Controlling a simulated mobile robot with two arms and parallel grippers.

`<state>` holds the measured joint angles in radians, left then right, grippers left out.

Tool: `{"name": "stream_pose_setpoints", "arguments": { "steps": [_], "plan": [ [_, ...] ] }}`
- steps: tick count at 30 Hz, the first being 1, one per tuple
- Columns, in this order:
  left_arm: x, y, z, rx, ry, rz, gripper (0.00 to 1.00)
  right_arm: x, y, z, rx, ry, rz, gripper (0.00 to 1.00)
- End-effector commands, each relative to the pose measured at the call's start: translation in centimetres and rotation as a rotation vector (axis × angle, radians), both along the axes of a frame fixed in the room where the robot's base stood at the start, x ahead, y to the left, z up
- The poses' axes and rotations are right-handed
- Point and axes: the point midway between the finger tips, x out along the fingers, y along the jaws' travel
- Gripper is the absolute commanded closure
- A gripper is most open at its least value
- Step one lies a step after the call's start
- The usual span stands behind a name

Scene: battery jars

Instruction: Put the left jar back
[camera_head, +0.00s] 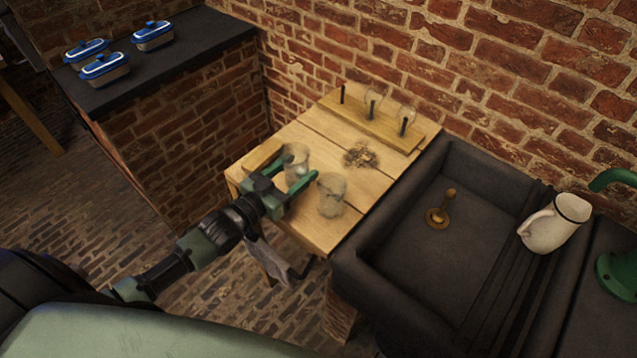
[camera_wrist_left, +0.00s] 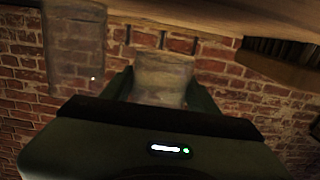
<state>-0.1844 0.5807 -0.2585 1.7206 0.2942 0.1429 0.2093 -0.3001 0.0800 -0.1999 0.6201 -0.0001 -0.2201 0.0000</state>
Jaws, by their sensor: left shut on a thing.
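The left jar (camera_head: 296,152), a clear glass one, stands upright between the fingers of my left gripper (camera_head: 287,179), over the left part of the wooden table (camera_head: 313,228). The gripper is shut on it; it also shows between the fingers in the left wrist view (camera_wrist_left: 162,78). I cannot tell whether its base touches the table. A second glass jar (camera_head: 331,193) stands on the table just right of the gripper, apart from it, and shows at the left in the wrist view (camera_wrist_left: 75,45). My right gripper is not in view.
A wooden strip (camera_head: 365,122) with dark upright rods and faint glass pieces runs along the table's back. A brown crumbly heap (camera_head: 361,155) lies mid-table. A wooden block (camera_head: 262,155) is at the left edge. Right are a dark sink (camera_head: 440,260) and a white jug (camera_head: 553,223).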

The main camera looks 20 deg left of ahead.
Motion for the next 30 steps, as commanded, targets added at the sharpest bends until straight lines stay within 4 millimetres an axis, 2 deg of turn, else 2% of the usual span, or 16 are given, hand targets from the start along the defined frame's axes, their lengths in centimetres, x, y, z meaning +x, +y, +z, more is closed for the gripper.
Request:
{"name": "stream_pose_setpoints", "arguments": {
  "steps": [4, 9, 12, 15, 17, 20, 30],
  "plan": [
    [1.9, 0.3, 5.2, -0.013, -0.016, 0.037, 0.95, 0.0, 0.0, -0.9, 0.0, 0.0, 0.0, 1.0],
    [2.4, 0.5, 11.6, -0.014, -0.015, 0.066, 0.95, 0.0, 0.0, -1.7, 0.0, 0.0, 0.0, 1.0],
    [2.0, 0.6, 14.4, -0.009, -0.013, 0.07, 0.95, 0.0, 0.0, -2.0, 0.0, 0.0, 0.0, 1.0],
    [1.5, 0.6, 16.0, -0.002, -0.009, 0.072, 0.95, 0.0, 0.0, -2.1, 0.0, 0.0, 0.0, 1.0],
    [1.3, 0.6, 16.2, 0.0, -0.004, 0.072, 0.95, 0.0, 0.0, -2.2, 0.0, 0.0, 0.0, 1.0],
    [1.3, 0.6, 15.1, 0.001, 0.002, 0.072, 0.95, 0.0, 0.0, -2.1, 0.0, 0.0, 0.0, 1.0],
    [1.3, 0.7, 6.5, 0.003, 0.003, 0.073, 0.95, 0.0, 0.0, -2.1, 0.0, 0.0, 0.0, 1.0]
  ]
}}
